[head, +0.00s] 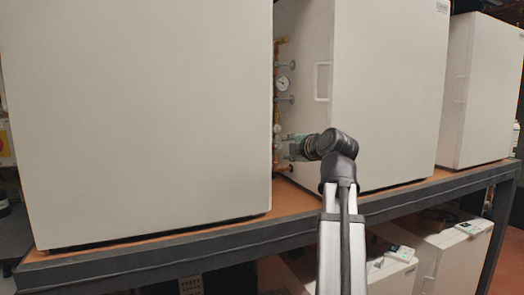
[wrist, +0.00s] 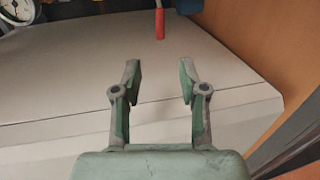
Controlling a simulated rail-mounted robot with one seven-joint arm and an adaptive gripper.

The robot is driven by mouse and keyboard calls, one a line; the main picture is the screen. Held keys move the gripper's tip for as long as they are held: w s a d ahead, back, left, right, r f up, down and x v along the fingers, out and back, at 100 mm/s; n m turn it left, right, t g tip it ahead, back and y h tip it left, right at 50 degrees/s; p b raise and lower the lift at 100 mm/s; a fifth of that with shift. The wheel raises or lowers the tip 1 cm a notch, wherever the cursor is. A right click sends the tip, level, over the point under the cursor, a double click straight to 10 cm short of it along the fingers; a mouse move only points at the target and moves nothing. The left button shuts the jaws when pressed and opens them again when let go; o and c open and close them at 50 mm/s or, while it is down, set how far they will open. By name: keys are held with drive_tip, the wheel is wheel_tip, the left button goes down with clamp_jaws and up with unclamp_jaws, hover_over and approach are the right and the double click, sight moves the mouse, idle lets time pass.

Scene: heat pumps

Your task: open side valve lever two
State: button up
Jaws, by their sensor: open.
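A red-handled lever (wrist: 160,23) shows at the top middle of the wrist view, beyond my gripper (wrist: 159,70). The gripper is open, with nothing between its fingers. The lever lies in line with the gap between the fingertips and apart from them. In the head view my gripper (head: 285,147) is at the lower part of the copper piping (head: 277,110), in the gap between two white cabinets. The red handle cannot be made out there. I cannot tell which valve this lever belongs to.
A round gauge (head: 283,83) sits on the piping above my gripper, and it also shows in the wrist view (wrist: 17,10). A large white cabinet (head: 140,120) stands left, and another (head: 385,90) with a handle stands right. Both rest on a dark-edged shelf (head: 225,240).

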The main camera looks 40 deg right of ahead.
drive_tip(key=p+x, duration=0.3)
drive_tip(key=x, duration=1.3)
drive_tip(key=shift+w+f+p, duration=0.15)
drive_tip(key=shift+w+p, duration=0.1)
drive_tip(key=shift+p, duration=0.1)
clamp_jaws()
